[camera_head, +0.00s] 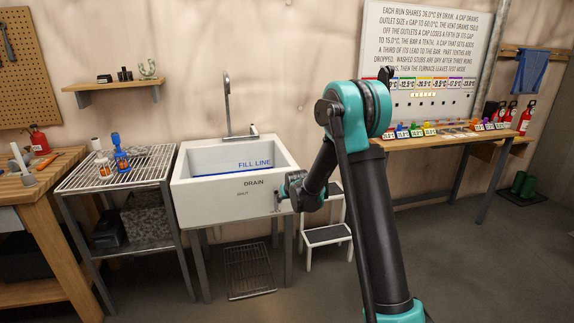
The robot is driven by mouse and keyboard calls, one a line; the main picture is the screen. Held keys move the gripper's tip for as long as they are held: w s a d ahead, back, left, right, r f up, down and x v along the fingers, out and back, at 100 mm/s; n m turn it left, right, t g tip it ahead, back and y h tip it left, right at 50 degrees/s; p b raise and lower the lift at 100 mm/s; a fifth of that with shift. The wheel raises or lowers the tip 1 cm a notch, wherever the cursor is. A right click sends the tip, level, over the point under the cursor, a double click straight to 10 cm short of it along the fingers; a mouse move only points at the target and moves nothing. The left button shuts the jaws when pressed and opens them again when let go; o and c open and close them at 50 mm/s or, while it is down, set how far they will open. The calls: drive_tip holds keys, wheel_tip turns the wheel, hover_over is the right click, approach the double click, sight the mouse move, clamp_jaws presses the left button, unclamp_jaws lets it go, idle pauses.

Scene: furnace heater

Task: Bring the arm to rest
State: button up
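My arm, black with teal joints, rises from the bottom right of the head view, bends at a high teal elbow and comes down toward the sink. My gripper (281,197) is at the lower end of the arm, in front of the right side of the white sink (210,196). It is small and dark here, and its fingers cannot be made out. I cannot tell whether it touches the sink or holds anything.
A wire-top rack (133,167) with small bottles and a wooden bench (38,190) stand left of the sink. A white step stool (328,234) is behind my arm. A wooden table (440,142) with coloured pieces stands at right. The floor at lower right is clear.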

drive_tip(key=s+d+r+m+g, duration=0.1)
drive_tip(key=s+d+r, duration=0.4)
drive_tip(key=s+d, duration=0.5)
drive_tip(key=s+d+g, duration=0.1)
drive_tip(key=s+d, duration=0.2)
drive_tip(key=s, duration=0.8)
drive_tip(key=s+d+f+m+g+h, duration=0.1)
drive_tip(key=s+d, duration=0.3)
drive_tip(key=s, duration=0.7)
drive_tip(key=s+d+f+m+g+h, duration=0.1)
drive_tip(key=s+d, duration=0.3)
drive_tip(key=s, duration=0.7)
drive_tip(key=shift+s, duration=0.4)
drive_tip(key=shift+f, duration=0.1)
